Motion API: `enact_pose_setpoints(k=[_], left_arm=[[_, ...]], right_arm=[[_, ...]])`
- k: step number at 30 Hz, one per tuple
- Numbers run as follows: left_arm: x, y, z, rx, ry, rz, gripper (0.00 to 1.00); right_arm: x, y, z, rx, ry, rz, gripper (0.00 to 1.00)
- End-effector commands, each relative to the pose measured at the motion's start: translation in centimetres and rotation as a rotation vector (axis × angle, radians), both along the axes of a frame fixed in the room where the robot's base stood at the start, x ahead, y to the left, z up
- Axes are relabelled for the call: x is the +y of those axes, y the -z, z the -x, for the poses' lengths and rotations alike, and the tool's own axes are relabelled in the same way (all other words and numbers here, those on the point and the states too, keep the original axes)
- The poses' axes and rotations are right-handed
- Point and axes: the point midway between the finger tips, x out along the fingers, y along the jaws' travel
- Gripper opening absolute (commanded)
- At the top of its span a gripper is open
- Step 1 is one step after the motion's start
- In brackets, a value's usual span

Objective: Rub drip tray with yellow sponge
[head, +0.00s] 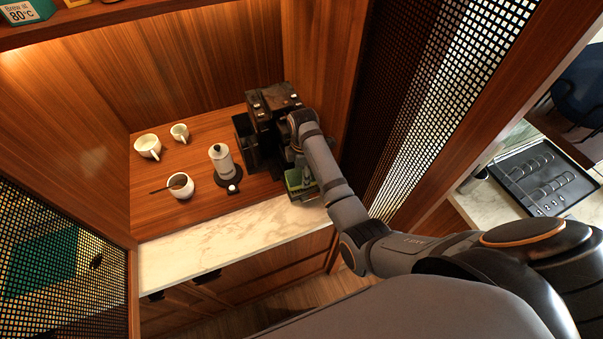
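A black coffee machine (270,101) stands at the right end of the wooden counter. My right arm reaches in from the right, and its wrist is in front of the machine. A small green and yellowish block, seemingly the sponge (293,178), shows just below the wrist, low at the machine's front. It is at or just above the drip tray (307,196), whose front edge shows at the machine's foot. My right gripper's fingers are hidden or too small and dark to make out, so its grip on the sponge is unclear. My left gripper is not in view.
A sugar bowl with a spoon (181,186) and two white cups (148,146) stand further left. The marble front strip (215,230) is clear. A mesh panel (440,90) borders the right.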

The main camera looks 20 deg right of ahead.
Motion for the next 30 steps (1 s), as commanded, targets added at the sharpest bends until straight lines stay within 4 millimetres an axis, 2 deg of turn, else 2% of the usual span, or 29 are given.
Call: enact_pose_setpoints(k=[1, 6, 18, 30], left_arm=[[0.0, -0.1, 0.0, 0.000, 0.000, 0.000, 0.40], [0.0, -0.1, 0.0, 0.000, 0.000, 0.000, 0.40], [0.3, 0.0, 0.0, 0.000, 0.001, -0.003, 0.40], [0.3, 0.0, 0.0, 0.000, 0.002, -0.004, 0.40]], right_arm=[[-0.6, -0.6, -0.4, -0.015, 0.005, 0.019, 0.35], [-0.4, -0.5, -0.4, -0.013, 0.006, 0.020, 0.35], [3.6, -0.3, 0.0, -0.003, 0.004, 0.010, 0.35], [4.1, -0.4, 0.0, -0.001, 0.004, 0.009, 0.35]])
